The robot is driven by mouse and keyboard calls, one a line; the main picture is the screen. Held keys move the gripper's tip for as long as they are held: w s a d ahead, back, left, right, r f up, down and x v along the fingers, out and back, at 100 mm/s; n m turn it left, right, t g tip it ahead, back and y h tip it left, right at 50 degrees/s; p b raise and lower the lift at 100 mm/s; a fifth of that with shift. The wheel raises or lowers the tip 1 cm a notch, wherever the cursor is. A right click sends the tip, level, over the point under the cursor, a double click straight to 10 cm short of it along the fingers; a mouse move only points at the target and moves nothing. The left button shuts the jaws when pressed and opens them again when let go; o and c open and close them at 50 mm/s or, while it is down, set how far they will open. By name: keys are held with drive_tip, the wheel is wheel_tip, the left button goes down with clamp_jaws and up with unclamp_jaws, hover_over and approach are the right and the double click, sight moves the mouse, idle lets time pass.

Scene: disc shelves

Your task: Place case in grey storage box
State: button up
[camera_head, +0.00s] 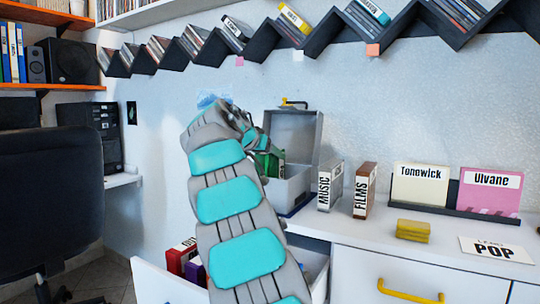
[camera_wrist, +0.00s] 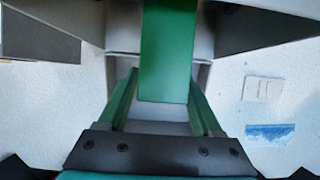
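The grey storage box (camera_head: 296,187) stands on the white counter with its lid (camera_head: 291,132) raised at the back. A green case (camera_head: 268,163) shows at the box's left side, partly hidden by my arm. In the wrist view the green case (camera_wrist: 166,55) lies between the two green fingers of my gripper (camera_wrist: 163,78). Grey walls surround the case's far end in the wrist view. The head view does not show clearly how far inside the box the case is.
Two upright cases, MUSIC (camera_head: 330,186) and FILMS (camera_head: 364,190), stand right of the box. Further right are a yellow block (camera_head: 413,230), a dark rack (camera_head: 480,209) with Tonewick and Ulvane cases, and a POP card (camera_head: 496,250). An open drawer (camera_head: 160,284) is below. A zigzag shelf (camera_head: 320,40) hangs above.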

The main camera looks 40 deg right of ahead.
drive_tip(key=shift+o, duration=0.2)
drive_tip(key=shift+r, duration=0.1)
drive_tip(key=shift+r+p, duration=0.15)
drive_tip(key=shift+p, duration=0.15)
drive_tip(key=b+v, duration=0.1)
drive_tip(key=v, duration=1.1)
